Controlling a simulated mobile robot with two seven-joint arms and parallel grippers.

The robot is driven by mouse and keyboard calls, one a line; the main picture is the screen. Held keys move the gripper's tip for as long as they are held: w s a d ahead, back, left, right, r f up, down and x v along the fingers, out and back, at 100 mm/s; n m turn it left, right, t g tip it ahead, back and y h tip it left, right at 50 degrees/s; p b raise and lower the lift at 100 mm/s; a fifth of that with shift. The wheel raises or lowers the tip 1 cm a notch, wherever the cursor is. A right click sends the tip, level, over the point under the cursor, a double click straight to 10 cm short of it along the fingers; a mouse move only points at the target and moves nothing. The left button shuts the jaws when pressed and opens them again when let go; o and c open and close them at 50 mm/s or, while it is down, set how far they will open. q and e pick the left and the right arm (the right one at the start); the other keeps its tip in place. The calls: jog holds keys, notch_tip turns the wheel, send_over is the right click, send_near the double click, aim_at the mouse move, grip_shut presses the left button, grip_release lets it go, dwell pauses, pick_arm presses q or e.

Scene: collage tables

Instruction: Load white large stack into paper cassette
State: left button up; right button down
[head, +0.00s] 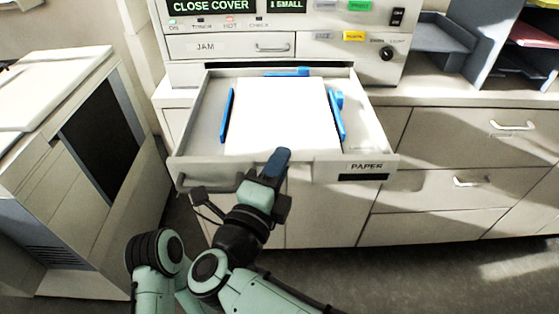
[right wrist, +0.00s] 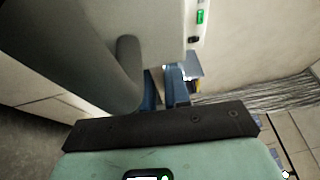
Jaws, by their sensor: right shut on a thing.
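The paper cassette (head: 205,128) is a grey drawer pulled out of the machine, labelled PAPER on its front. The white large stack (head: 280,115) lies flat inside it, between a blue guide (head: 227,115) on the left and another blue guide (head: 337,115) on the right. My right gripper (head: 277,162) is at the cassette's front, shut on its handle. The grey handle (right wrist: 127,70) shows in the right wrist view beside the blue fingers (right wrist: 165,88). The exact contact is partly hidden by the fingers. My left gripper is not in view.
The machine's front panel (head: 230,46) stands behind the cassette, with a JAM drawer and buttons. A grey printer-like unit (head: 60,150) stands at the left. Cabinet drawers (head: 450,140) and paper trays (head: 445,35) are at the right. Floor shows at the lower right.

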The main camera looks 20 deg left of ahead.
jog(key=shift+f, duration=0.1)
dwell(0.3)
jog(key=c, duration=1)
grip_release()
jog(key=shift+f, duration=0.15)
jog(key=s+a, duration=0.1)
jog(key=s, duration=1.2)
jog(key=shift+s+a+f, duration=0.2)
jog(key=shift+a+f, duration=0.05)
jog(key=shift+f, duration=0.15)
